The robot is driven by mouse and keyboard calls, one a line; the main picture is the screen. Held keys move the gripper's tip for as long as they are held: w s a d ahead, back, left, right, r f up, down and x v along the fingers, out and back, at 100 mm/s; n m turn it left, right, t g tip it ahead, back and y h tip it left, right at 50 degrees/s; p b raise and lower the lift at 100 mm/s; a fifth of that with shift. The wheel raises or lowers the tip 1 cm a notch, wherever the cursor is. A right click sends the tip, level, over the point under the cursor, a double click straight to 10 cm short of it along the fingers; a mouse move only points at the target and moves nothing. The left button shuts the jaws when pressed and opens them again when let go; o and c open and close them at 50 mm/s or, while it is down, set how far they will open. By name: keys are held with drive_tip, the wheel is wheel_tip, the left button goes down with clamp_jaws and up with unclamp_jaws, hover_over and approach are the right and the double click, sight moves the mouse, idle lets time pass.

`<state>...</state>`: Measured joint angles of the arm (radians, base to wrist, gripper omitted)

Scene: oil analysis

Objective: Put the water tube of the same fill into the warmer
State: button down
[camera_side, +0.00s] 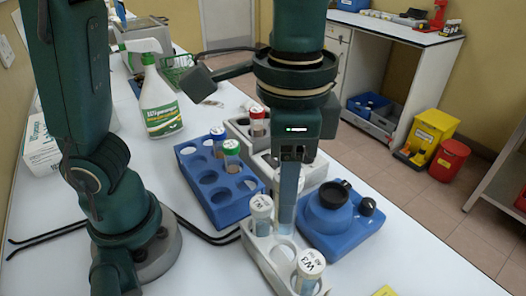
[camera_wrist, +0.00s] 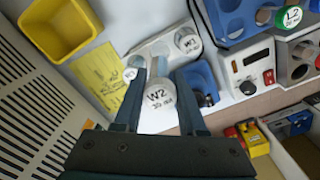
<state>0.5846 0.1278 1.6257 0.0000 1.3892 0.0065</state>
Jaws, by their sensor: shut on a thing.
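My gripper (camera_wrist: 158,110) is shut on the W2 tube (camera_wrist: 158,95), whose white cap shows between the fingers in the wrist view. In the side view my gripper (camera_side: 288,228) points down at the middle of the white rack (camera_side: 262,255); I cannot tell whether the tube is clear of it. The W1 tube (camera_side: 261,208) stands in the rack's far end and the W3 tube (camera_side: 309,268) in its near end. A pale unit with a display and red switch (camera_wrist: 248,72), likely the warmer, is at the right in the wrist view, partly hidden behind my gripper in the side view.
A blue device with a black knob (camera_side: 325,222) stands close at the right. A spray bottle (camera_side: 158,100) stands behind. A yellow bin (camera_wrist: 58,28) and yellow note (camera_wrist: 98,72) lie near the white rack.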

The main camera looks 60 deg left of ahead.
idle(0.4)
drive_tip(key=shift+s+a+r, duration=0.1)
drive_tip(key=shift+s+r, duration=0.05)
drive_tip(key=shift+w+a+r+n, duration=0.1)
drive_tip(key=shift+w+r+n, duration=0.2)
drive_tip(key=shift+w+r, duration=0.5)
drive_tip(key=w+a+r+n, duration=0.2)
drive_tip(key=w+a+n, duration=0.35)
drive_tip(key=a, duration=0.45)
drive_tip(key=w+a+r+n, duration=0.2)
drive_tip(key=w+a+n, duration=0.2)
drive_tip(key=w+a, duration=0.5)
drive_tip(key=s+a+f+n, duration=0.1)
drive_tip(key=s+a+n, duration=0.1)
drive_tip(key=a, duration=0.4)
drive_tip(key=s+a+f+n, duration=0.1)
drive_tip(key=s+a+n, duration=0.1)
drive_tip(key=a, duration=0.4)
wheel_tip(320, 180, down, 11)
drive_tip(key=shift+w, duration=0.2)
drive_tip(key=shift+m, duration=0.25)
